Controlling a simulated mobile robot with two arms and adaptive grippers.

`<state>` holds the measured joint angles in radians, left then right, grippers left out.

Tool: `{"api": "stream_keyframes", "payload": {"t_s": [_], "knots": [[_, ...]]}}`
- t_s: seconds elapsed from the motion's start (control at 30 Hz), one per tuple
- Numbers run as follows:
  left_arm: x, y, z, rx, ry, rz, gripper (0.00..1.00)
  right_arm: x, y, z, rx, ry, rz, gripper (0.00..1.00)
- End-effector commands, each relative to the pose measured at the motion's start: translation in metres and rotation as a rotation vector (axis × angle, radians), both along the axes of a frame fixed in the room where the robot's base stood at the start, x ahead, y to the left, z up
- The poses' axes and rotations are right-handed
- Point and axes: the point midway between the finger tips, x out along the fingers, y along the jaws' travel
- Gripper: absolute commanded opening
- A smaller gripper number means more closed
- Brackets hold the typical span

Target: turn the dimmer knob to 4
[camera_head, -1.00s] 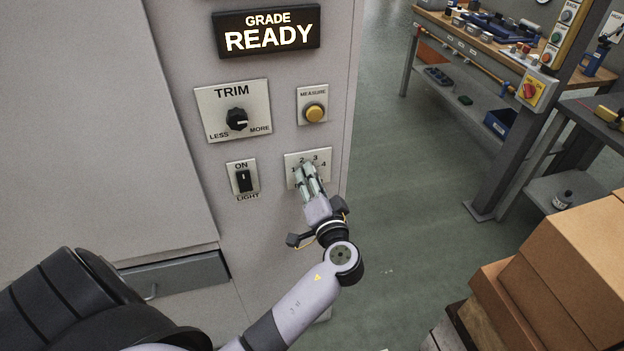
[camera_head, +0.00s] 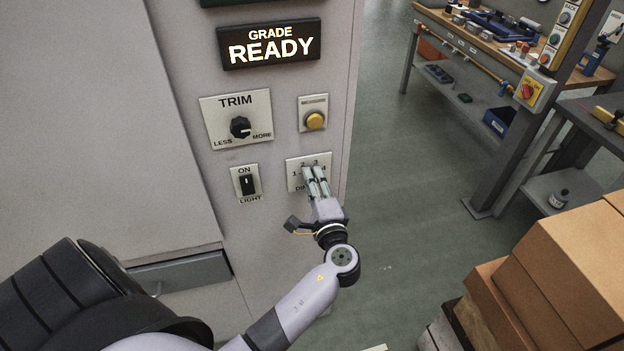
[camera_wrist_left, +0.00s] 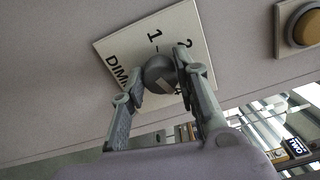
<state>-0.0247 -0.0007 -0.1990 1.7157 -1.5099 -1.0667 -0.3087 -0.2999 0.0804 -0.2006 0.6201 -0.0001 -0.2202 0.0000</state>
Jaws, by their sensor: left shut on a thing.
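The dimmer plate (camera_head: 294,174), a pale plate with numbers, is on the grey cabinet face below the yellow button. My left gripper (camera_head: 309,172) reaches up to it from below and covers its middle in the head view. In the left wrist view the dark round dimmer knob (camera_wrist_left: 159,72) sits between the two fingertips, and my left gripper (camera_wrist_left: 162,80) is shut on it. The plate (camera_wrist_left: 122,45) shows 1 and part of other marks there. The fingers hide much of the scale, so I cannot tell the number the knob points at. My right gripper is not in view.
The TRIM knob (camera_head: 240,127), the LIGHT switch (camera_head: 246,184) and the yellow button (camera_head: 315,120) are close by on the same panel. The lit GRADE READY sign (camera_head: 268,44) is above. Cardboard boxes (camera_head: 572,262) stand at lower right; open floor lies right of the cabinet.

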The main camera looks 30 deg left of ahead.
Motion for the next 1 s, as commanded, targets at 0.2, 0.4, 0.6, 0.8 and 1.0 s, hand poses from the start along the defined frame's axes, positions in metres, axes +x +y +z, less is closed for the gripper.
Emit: {"api": "stream_keyframes", "payload": {"t_s": [0.2, 0.4, 0.6, 0.8, 1.0], "knots": [[-0.0002, -0.0004, -0.0004, 0.049, 0.061, -0.001, 0.01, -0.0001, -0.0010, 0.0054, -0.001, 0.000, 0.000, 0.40], [-0.0002, -0.0005, -0.0009, 0.067, 0.082, -0.001, 0.01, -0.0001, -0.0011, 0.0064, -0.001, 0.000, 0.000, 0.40], [-0.0002, -0.0005, -0.0013, 0.070, 0.085, -0.002, 0.01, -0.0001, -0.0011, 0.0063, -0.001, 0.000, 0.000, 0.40], [-0.0001, -0.0005, -0.0015, 0.069, 0.084, -0.002, 0.30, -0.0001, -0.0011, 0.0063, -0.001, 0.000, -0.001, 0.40], [-0.0001, -0.0005, -0.0010, 0.069, 0.083, -0.001, 0.43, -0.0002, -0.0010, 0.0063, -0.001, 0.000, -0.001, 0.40]]}}
